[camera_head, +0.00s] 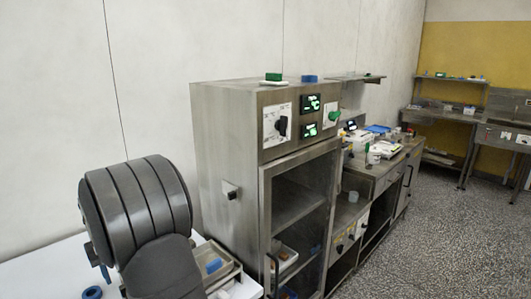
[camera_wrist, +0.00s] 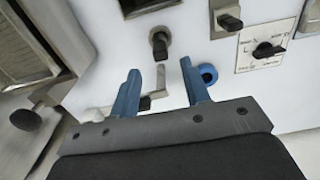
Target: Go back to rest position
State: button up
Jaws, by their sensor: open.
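My gripper (camera_wrist: 161,84) shows in the wrist view with its two blue fingers spread apart and nothing between them. It is in front of a white surface with controls. A blue ring (camera_wrist: 208,73) is just right of the right finger, apart from it as far as I can tell. A black knob on a metal base (camera_wrist: 159,44) is beyond the fingertips. A blue ring (camera_head: 92,293) lies at the lower left there.
In the wrist view a black rotary dial (camera_wrist: 268,49) is on the right and a metal frame (camera_wrist: 30,50) on the left. In the head view a tall steel cabinet (camera_head: 228,140) stands in the middle, with a steel bench (camera_head: 385,175) beyond it. The speckled floor (camera_head: 440,230) is clear.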

jog(key=w+d+r+m, duration=0.2)
jog(key=w+d+r, duration=0.25)
jog(key=d, duration=0.35)
jog(key=w+d+r+m, duration=0.2)
jog(key=w+d+r, duration=0.25)
jog(key=d, duration=0.25)
jog(key=s+d+m, duration=0.1)
jog(key=d+m, duration=0.2)
jog(key=d, duration=1.3)
jog(key=s+d+r+m, duration=0.1)
jog(key=d+m, duration=0.3)
jog(key=d, duration=1.2)
jog(key=s+d+m, duration=0.2)
jog(key=d+m, duration=0.1)
jog(key=d, duration=1.3)
jog(key=shift+s+r+m, duration=0.15)
jog(key=shift+s+m, duration=0.15)
jog(key=shift+s, duration=0.05)
jog(key=shift+d, duration=0.1)
